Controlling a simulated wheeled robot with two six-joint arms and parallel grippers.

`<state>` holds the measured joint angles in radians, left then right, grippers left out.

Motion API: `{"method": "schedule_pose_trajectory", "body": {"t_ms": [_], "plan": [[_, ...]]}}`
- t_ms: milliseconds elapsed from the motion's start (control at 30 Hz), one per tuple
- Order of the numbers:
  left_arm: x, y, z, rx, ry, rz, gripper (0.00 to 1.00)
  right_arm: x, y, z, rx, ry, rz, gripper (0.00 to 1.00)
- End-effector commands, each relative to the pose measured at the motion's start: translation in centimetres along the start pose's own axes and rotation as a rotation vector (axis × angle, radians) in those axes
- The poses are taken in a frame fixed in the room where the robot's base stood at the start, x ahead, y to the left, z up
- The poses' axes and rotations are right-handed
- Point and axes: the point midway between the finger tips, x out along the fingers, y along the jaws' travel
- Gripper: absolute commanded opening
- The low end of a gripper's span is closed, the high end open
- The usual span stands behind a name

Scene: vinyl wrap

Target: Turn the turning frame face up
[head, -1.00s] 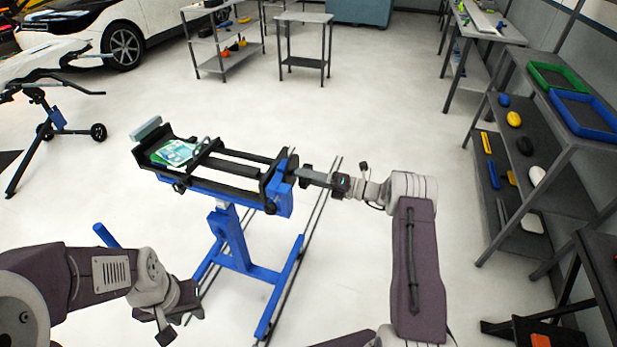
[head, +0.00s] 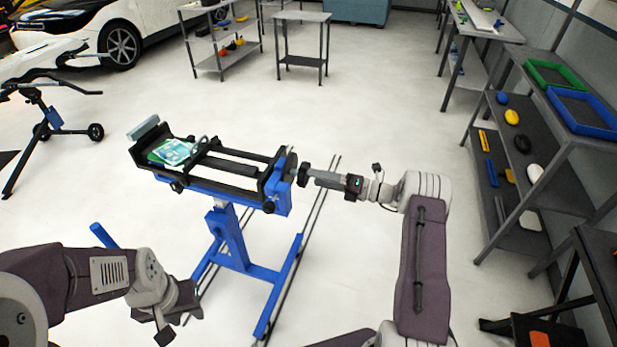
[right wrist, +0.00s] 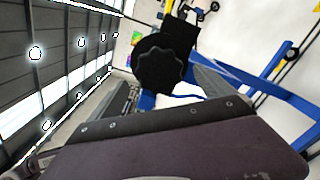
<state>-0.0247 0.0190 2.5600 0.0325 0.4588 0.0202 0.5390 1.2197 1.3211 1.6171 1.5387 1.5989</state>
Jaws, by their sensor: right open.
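The turning frame (head: 228,181) is a long black frame on a blue stand (head: 228,240) in the middle of the head view. It lies roughly level, with black rails along its sides and a green and white piece (head: 173,151) at its left end. A black round knob (head: 303,171) sits on the frame's right end; it also shows scalloped in the right wrist view (right wrist: 160,62). My right gripper (head: 312,178) is open just right of the knob, pointing at it and not holding it. My left gripper (head: 188,300) is low, left of the stand's foot; its jaws are unclear.
A shelf rack (head: 535,170) with coloured trays and tools stands on the right. A small table (head: 302,20) and a shelf unit (head: 222,40) stand at the back. Another blue and black stand (head: 50,118) is at left. The floor around the frame's stand is mostly clear.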

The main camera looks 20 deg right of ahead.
Motion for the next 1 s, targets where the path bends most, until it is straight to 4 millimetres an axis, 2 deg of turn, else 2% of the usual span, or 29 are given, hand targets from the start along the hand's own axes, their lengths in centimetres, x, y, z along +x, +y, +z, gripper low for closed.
{"method": "schedule_pose_trajectory", "body": {"t_ms": [100, 267, 767, 867, 967, 1000], "plan": [[0.3, 0.0, 0.0, 0.0, 0.0, 0.0, 0.36, -2.5, -0.1, 0.0, 0.0, -0.003, -0.002, 0.93], [0.5, 0.0, 0.1, 0.0, 0.0, 0.0, 0.36, -4.4, -0.1, 0.0, 0.001, 0.0, 0.0, 0.93], [0.4, 0.0, 0.0, 0.0, 0.0, 0.0, 0.36, -4.5, 0.1, -0.1, -0.006, 0.01, -0.002, 0.93], [0.0, 0.0, 0.0, 0.0, 0.0, 0.0, 0.36, -2.7, 1.6, -2.3, -0.106, 0.14, -0.042, 0.93], [-0.8, 0.0, -0.1, 0.0, 0.0, 0.0, 0.36, -0.6, 4.9, -8.7, -0.407, 0.488, -0.092, 0.93], [-1.1, 0.0, -0.1, 0.0, 0.0, 0.0, 0.36, -0.8, 6.4, -11.9, -0.584, 0.67, -0.082, 0.93]]}}
